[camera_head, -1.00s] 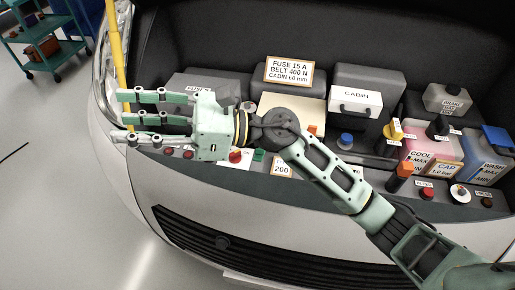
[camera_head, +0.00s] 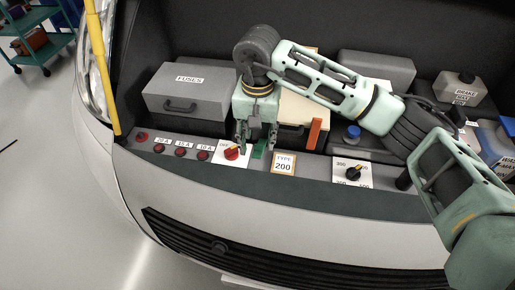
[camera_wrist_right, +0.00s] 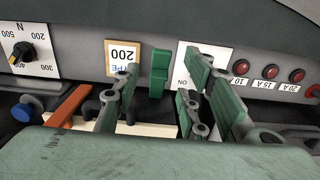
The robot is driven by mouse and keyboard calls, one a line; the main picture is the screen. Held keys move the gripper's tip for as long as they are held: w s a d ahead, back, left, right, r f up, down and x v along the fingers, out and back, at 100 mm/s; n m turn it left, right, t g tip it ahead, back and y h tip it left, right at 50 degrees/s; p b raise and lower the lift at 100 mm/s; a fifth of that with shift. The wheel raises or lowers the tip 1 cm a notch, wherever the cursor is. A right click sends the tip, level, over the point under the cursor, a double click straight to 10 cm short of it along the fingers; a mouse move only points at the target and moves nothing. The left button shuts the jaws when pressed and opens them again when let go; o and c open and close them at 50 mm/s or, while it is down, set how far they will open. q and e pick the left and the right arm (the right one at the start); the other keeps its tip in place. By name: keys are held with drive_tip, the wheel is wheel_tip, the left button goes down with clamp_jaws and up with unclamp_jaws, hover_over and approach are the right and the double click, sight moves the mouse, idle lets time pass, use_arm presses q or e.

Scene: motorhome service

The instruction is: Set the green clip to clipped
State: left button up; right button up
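The green clip (camera_head: 258,150) stands on the grey front ledge, between the ON/OFF knob and the TYPE 200 label. The right wrist view shows it as an upright green piece (camera_wrist_right: 158,74). My right gripper (camera_head: 256,146) points down over it with its fingers spread to either side. In the right wrist view the fingers are apart, with the clip showing in the gap beyond them. I see no clear contact, and nothing is held. The clip's lower part is partly covered by the fingers in the head view. My left gripper is not in view.
The red-orange knob (camera_head: 233,151) is close beside the fingers. The TYPE 200 label (camera_head: 283,162) and an orange lever (camera_head: 314,134) are to the right, then a black dial (camera_head: 354,173). A grey FUSES box (camera_head: 188,92) stands left. A yellow pole (camera_head: 103,70) rises at far left.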

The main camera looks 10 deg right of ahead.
sight(258, 152)
drive_tip(key=shift+f+p, duration=0.55)
drive_tip(key=shift+f, duration=1.9)
clamp_jaws()
